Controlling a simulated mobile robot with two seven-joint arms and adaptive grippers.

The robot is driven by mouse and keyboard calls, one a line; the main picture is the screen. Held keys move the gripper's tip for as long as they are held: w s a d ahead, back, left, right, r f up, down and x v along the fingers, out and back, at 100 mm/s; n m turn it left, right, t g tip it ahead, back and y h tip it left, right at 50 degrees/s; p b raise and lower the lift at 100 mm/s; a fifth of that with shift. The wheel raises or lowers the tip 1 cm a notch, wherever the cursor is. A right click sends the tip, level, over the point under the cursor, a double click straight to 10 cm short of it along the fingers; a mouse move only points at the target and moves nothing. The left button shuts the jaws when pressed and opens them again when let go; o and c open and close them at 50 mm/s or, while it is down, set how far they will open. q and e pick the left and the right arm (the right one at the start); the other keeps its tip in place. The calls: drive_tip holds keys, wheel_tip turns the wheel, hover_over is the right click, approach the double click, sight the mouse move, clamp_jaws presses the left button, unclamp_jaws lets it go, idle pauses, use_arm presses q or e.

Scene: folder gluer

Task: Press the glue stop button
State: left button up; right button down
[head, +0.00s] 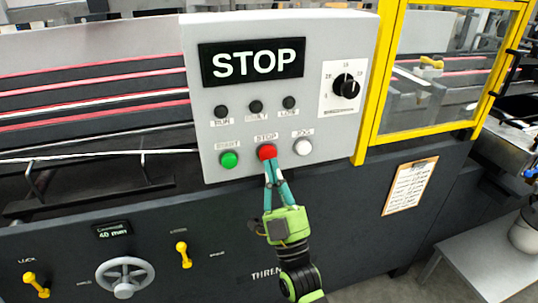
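The red button (267,151) labelled STOP sits in the lower row of a light grey control panel (215,178), between the green button (229,160) and the white JOG button (303,147). My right gripper (269,165) reaches up from below, its two teal fingers meeting at the tips. The tips are at the lower edge of the red button and cover a little of it. I cannot tell whether they touch it or whether it is pushed in. The display (252,62) on the panel reads STOP. My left gripper is not in view.
Three dark lamps (256,107) and a black rotary knob (346,87) are above the buttons. A yellow-framed guard (375,95) stands right of the panel. Below left are a handwheel (125,277) and yellow levers (183,254). A clipboard (410,186) hangs at right.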

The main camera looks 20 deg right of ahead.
drive_tip(key=shift+s, duration=0.1)
drive_tip(key=s+p, duration=0.2)
drive_tip(key=s, duration=0.3)
drive_tip(key=shift+w, duration=0.1)
idle(0.5)
